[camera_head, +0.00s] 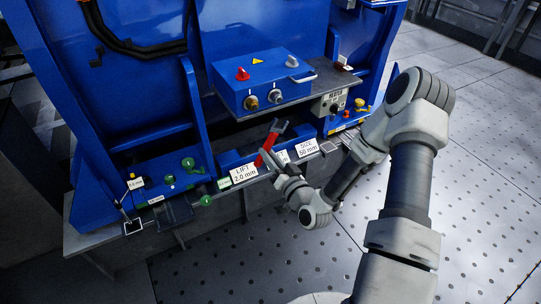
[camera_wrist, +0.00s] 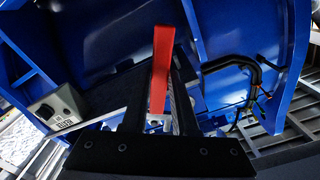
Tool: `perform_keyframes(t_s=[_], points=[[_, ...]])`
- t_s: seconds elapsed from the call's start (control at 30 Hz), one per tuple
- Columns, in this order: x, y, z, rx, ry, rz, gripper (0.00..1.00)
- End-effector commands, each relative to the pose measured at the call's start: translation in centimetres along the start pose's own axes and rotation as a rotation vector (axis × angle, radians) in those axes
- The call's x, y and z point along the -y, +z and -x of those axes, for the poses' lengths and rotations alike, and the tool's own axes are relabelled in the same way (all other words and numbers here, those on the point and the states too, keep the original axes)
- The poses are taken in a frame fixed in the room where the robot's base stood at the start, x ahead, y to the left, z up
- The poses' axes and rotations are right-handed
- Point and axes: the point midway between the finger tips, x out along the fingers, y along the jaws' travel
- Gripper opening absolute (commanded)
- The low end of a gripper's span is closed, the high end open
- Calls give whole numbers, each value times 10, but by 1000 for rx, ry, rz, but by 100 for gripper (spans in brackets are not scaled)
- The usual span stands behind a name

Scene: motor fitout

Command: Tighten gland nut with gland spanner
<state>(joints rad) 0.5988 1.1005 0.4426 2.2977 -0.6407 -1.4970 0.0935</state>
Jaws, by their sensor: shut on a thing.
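My gripper (camera_head: 277,166) is shut on a red-handled spanner (camera_head: 267,146), held up in front of the blue bench, below the blue box (camera_head: 262,80). The spanner's grey head (camera_head: 279,126) points up toward the box and appears apart from it. In the wrist view the red handle (camera_wrist: 161,70) stands between the black fingers of my gripper (camera_wrist: 160,95); the spanner's far end is unclear there. Two round gland fittings, one brass (camera_head: 252,103) and one greyer (camera_head: 276,97), stick out of the box's front face.
White label cards, including a lift card (camera_head: 243,174) and a size card (camera_head: 307,147), line the ledge. A grey control box (camera_head: 333,103) stands right; green parts (camera_head: 188,164) lie left. The floor in front is clear.

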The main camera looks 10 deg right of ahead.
Motion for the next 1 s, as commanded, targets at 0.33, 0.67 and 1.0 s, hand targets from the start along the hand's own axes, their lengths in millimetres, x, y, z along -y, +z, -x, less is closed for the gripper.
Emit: perform_keyframes(t_s=[0.33,0.67,1.0], points=[[0,0,-19,-3,-3,3,0],[0,1,-52,-3,-3,3,0],[1,-16,-60,-2,-1,2,0]])
